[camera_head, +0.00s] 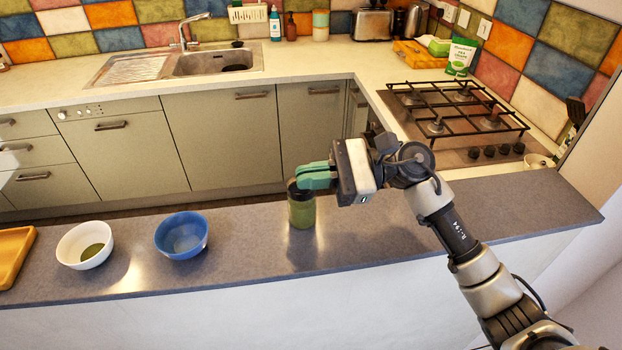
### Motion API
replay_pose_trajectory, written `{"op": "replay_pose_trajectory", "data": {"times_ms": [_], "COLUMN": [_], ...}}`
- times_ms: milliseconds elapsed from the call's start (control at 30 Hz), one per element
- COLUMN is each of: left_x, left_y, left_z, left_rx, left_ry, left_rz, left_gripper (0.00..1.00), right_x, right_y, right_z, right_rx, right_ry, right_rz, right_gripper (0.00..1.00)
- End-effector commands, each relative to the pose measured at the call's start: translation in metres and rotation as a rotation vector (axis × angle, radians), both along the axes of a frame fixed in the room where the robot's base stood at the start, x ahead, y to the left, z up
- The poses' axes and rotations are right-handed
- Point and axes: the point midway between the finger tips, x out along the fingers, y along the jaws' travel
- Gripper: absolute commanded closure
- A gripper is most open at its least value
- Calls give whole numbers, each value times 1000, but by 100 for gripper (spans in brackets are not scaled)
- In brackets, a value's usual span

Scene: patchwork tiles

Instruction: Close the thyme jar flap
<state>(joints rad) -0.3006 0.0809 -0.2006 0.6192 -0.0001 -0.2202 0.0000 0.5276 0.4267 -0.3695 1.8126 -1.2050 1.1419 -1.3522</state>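A small jar with green contents, which looks like the thyme jar (302,214), stands upright on the grey counter (360,245). Its dark top (297,190) is partly covered by my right gripper (300,183). The green fingers of my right gripper reach in from the right at the jar's top and seem to touch or nearly touch it. I cannot tell the flap's position or the gap between the fingers. My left gripper is not clearly in view; only a pale piece shows at the left edge.
A white bowl (70,262) with a little green in it and a blue bowl (166,246) stand left of the jar. A yellow tray (12,268) lies at the far left. The counter right of the jar is clear. A gas hob (465,155) and sink (215,66) are behind.

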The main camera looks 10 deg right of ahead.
Motion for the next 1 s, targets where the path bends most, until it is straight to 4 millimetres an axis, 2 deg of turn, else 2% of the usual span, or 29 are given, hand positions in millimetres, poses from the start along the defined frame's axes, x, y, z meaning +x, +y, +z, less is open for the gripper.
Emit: {"op": "replay_pose_trajectory", "data": {"times_ms": [400, 700, 1000], "left_x": [0, 0, 1], "left_y": [0, -1, -1], "left_z": [-31, -41, -44], "left_rx": [0, -1, -2], "left_ry": [0, -1, -2], "left_rz": [1, 2, 2], "left_gripper": [55, 55, 55], "right_x": [18, 29, 33], "right_y": [-1, -1, 0], "right_z": [1, 3, 4], "right_rx": [-2, -1, -2], "right_ry": [293, 471, 544], "right_rz": [-4, -3, -3], "right_gripper": [100, 100, 100]}}
